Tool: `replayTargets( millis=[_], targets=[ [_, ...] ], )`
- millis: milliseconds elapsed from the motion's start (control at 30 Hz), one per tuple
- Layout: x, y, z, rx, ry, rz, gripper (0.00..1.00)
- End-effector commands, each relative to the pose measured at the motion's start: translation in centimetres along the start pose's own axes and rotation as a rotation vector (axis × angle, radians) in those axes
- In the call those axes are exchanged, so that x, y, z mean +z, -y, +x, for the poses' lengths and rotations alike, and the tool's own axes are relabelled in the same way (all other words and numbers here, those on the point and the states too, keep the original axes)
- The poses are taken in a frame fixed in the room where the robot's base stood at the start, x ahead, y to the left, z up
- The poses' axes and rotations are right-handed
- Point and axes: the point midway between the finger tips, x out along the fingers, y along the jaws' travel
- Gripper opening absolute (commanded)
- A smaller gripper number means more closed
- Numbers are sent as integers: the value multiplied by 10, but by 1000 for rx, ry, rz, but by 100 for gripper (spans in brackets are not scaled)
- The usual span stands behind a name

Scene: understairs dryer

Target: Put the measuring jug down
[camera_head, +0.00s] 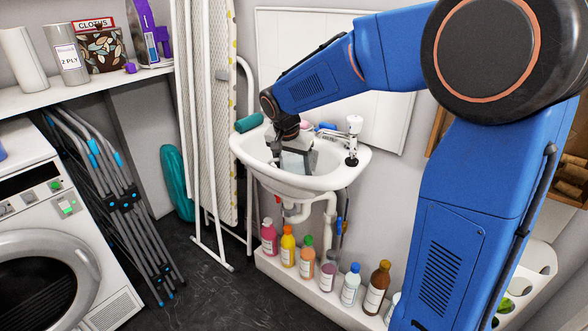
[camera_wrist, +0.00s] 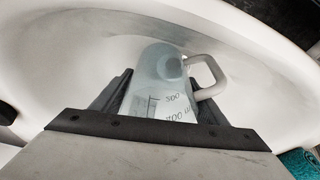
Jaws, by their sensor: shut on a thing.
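The measuring jug (camera_wrist: 160,88) is a translucent pale jug with printed volume marks and a light handle at its right in the wrist view. My gripper (camera_wrist: 165,105) is shut on it, with one dark finger on each side of its body. The jug is over or inside the white sink basin (camera_head: 328,180); I cannot tell whether its base touches the basin. In the head view the gripper (camera_head: 294,150) points down into the basin, and the jug (camera_head: 293,163) shows only partly below it.
A teal roll (camera_head: 249,122) lies on the sink's left rim. A white-topped item (camera_head: 353,138) stands on the right rim near the tap. Several coloured bottles (camera_head: 305,257) stand on a ledge below. An ironing board (camera_head: 212,100) leans left of the sink.

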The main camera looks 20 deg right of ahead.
Motion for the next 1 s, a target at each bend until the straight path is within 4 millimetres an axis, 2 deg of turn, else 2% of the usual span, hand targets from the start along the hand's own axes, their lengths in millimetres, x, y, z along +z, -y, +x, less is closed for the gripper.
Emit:
replayTargets(
  millis=[33, 67, 100, 133, 433, 567, 667, 1000],
  targets=[
    [0, 0, 1, 1, 0, 0, 43],
    [0, 0, 1, 1, 0, 0, 72],
    [0, 0, 1, 0, 0, 0, 81],
    [0, 0, 1, 0, 0, 0, 86],
    [0, 0, 0, 0, 0, 0, 86],
    [-1, 0, -8, -1, -1, 0, 86],
    [-1, 1, -21, -2, -1, -1, 86],
    [-1, 1, -86, -2, -2, -1, 86]
  ],
)
